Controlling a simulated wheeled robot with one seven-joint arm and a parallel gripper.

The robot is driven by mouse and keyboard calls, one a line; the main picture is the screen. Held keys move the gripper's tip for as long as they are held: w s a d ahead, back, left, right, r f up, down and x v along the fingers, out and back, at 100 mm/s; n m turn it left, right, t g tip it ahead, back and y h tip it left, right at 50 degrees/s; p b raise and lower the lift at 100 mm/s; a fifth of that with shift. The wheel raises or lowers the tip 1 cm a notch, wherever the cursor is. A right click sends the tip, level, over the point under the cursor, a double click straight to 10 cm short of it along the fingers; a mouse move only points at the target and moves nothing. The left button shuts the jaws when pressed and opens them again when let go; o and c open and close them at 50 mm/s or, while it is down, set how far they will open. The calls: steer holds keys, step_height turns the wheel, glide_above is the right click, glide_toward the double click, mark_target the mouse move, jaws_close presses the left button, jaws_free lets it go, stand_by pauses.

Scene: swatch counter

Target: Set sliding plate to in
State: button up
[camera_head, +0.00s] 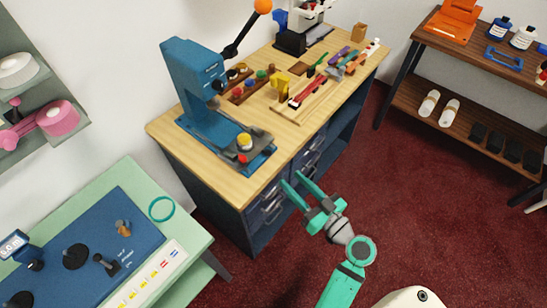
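A blue press (195,80) stands at the left end of the wooden workbench, its lever raised to an orange ball (263,6). On its base is a dark grey plate (257,142) that looks like the sliding plate, jutting out at the front right. A yellow-topped round piece (244,141) sits on the plate, with a red knob (242,158) at its near edge. I cannot tell how far the plate is slid out. My green gripper (291,177) is open and empty, in front of the bench drawers and apart from the press.
The workbench (185,148) holds wooden trays and tools to the right of the press; drawers with handles (272,210) face me. A green-edged table (190,222) stands at lower left. A shelf (440,45) is at right. Red carpet (420,200) between is clear.

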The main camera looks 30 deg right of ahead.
steer(key=w, duration=0.6)
steer(key=w+a+r, duration=0.1)
steer(key=w, duration=0.3)
steer(key=shift+w+a, duration=0.25)
steer(key=shift+w, duration=0.15)
steer(key=shift+s+d, duration=0.2)
steer(key=shift+d, duration=0.05)
jaws_close()
